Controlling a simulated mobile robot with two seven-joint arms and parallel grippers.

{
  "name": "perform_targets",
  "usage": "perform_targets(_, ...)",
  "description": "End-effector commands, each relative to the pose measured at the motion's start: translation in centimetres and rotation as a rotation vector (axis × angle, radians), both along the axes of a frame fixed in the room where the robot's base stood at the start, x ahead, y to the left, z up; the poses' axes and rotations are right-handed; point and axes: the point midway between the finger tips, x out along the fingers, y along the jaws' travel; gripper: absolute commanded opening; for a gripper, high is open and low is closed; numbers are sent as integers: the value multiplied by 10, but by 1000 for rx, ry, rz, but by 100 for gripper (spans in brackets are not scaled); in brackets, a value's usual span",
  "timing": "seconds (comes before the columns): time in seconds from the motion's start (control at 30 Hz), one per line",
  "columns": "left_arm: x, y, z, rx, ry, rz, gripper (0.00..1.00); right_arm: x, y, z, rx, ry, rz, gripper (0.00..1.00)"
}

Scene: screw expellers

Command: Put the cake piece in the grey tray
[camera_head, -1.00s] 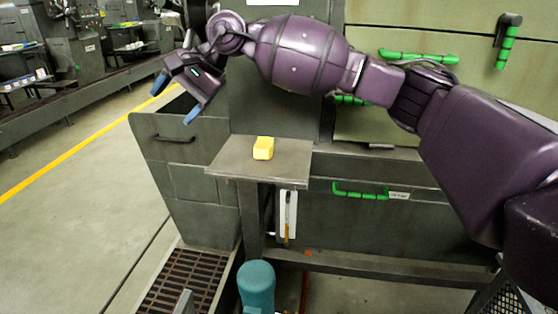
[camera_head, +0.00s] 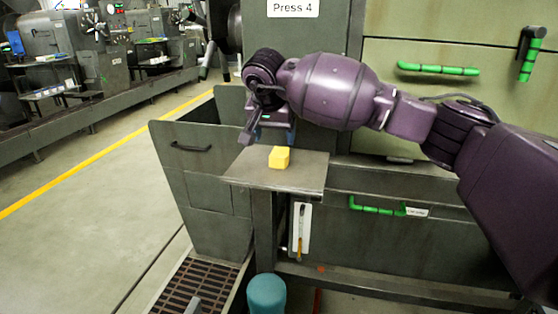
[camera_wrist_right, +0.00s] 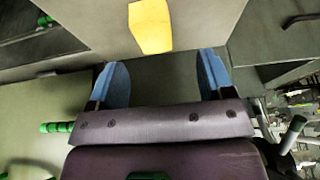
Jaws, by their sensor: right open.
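The cake piece is a yellow block (camera_head: 279,158) lying on a small flat grey shelf (camera_head: 305,178) in the head view. It also shows at the top of the right wrist view (camera_wrist_right: 151,26), ahead of the fingers. My right gripper (camera_head: 270,134) is just behind the block, its blue fingers pointing down; in the right wrist view the fingers (camera_wrist_right: 163,72) are apart with nothing between them. The block is beyond the fingertips. No separate grey tray is clearly recognisable. My left gripper is not in view.
An open grey bin (camera_head: 190,146) stands left of the shelf. The press body with green-handled drawers (camera_head: 377,205) is behind and to the right. A teal cylinder (camera_head: 266,293) stands below the shelf. A brush-like tool (camera_head: 300,230) hangs under the shelf.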

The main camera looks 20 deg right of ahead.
Motion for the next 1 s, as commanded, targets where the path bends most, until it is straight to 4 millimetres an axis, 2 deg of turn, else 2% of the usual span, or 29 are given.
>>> perform_targets(0.03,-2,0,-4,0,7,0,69,3,-2,-12,1,6,-1,74)
perform_targets(0.27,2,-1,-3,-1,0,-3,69,6,-5,-21,2,1,0,74)
perform_targets(0.6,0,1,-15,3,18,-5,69,13,-19,-64,0,6,0,74)
perform_targets(0.87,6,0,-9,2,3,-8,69,15,-20,-64,2,-1,1,74)
perform_targets(0.9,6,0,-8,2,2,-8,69,15,-19,-63,2,-1,1,73)
perform_targets(1.0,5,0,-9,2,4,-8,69,15,-19,-64,2,-1,1,57)
